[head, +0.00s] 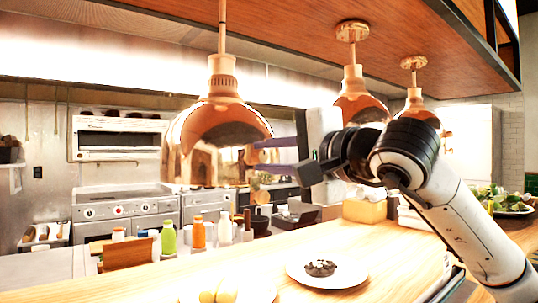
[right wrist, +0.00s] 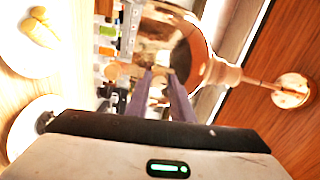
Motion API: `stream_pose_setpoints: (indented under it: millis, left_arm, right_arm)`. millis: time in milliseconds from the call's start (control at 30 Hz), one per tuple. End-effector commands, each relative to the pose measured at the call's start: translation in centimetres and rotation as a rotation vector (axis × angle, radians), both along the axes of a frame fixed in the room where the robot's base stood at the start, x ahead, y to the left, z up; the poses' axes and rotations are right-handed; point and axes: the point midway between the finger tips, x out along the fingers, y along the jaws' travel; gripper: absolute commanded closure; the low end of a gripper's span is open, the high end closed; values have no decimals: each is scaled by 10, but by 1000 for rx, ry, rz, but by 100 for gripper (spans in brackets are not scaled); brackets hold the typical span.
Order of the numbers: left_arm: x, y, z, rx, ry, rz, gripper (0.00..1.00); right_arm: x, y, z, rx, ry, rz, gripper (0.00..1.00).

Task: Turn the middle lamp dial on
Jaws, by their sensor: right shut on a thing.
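Three copper heat lamps hang in the head view: a large near one (head: 205,135) at left, one (head: 358,105) behind my right wrist, and a farther one (head: 416,103). My right gripper (head: 258,156) reaches left, its fingers overlapping the right side of the large near lamp. In the right wrist view, a copper lamp (right wrist: 200,55) lies straight ahead. The fingers (right wrist: 160,78) are shut on a small dial at that lamp; the dial is mostly hidden between the tips. I cannot read the dial's setting. My left gripper is not in view.
A wooden counter (head: 390,250) below holds a plate with dark food (head: 330,272) and, at the front edge, a plate with yellow food (head: 225,295). Several bottles (head: 198,232) stand behind it. A wood ceiling panel (head: 290,25) runs above the lamps.

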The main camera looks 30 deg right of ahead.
Motion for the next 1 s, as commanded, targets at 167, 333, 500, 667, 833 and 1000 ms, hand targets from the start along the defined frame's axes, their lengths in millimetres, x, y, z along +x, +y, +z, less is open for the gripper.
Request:
stream_pose_setpoints:
  millis: [167, 333, 500, 667, 833, 1000]
  left_arm:
    - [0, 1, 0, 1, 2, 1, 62]
    - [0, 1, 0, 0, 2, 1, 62]
    - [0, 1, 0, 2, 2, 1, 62]
    - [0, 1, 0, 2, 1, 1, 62]
    - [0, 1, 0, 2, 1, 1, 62]
    - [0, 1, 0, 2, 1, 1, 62]
  right_arm:
    - [0, 1, -1, -65, -7, 2, 100]
    - [0, 1, -1, -93, -10, 1, 100]
    - [0, 1, -1, -101, -11, 2, 100]
    - [0, 1, -1, -100, -11, 2, 100]
    - [0, 1, -2, -101, -10, 2, 69]
    - [0, 1, -1, -99, -11, 1, 60]
